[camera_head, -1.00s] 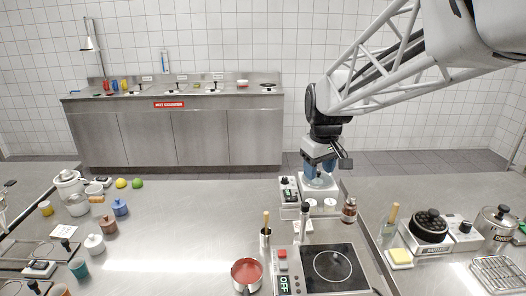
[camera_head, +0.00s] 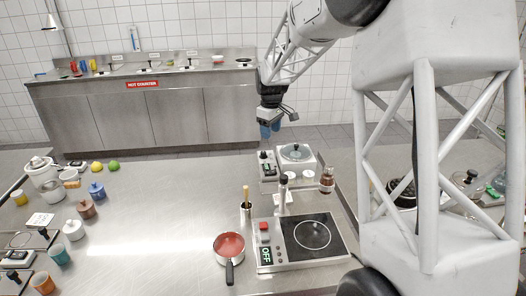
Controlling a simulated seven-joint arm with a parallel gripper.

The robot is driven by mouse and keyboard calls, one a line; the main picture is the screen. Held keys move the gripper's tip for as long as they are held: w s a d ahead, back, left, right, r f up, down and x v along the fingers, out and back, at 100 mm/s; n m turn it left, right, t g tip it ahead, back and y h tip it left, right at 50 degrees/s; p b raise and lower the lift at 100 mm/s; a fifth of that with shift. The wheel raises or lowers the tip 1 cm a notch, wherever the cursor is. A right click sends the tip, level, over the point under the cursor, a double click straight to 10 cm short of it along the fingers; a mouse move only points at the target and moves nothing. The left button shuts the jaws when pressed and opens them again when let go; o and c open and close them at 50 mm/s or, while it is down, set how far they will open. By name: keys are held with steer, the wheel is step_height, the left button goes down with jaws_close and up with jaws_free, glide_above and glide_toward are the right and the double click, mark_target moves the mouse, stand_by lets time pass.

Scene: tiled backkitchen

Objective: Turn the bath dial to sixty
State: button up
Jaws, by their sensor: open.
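The bath (camera_head: 308,166) is a small white unit at the back edge of the near steel counter. It has a round glass-like lid (camera_head: 296,152) on top and a control panel with a dark dial (camera_head: 263,156) on its left side. The dial's marks are too small to read. My gripper (camera_head: 270,131) has blue fingertips and hangs open and empty above and behind the panel, apart from the dial.
Jars and cups are at the left. My arm hides much of the right side. The counter's middle is clear.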

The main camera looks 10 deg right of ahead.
steer(key=n, duration=0.2)
glide_above(264, 152)
step_height(264, 152, down, 6)
steer(key=shift+a+r, duration=0.1)
steer(key=shift+a, duration=0.05)
steer(key=shift+f, duration=3.95)
steer(key=c, duration=0.9)
steer(key=shift+c, duration=0.2)
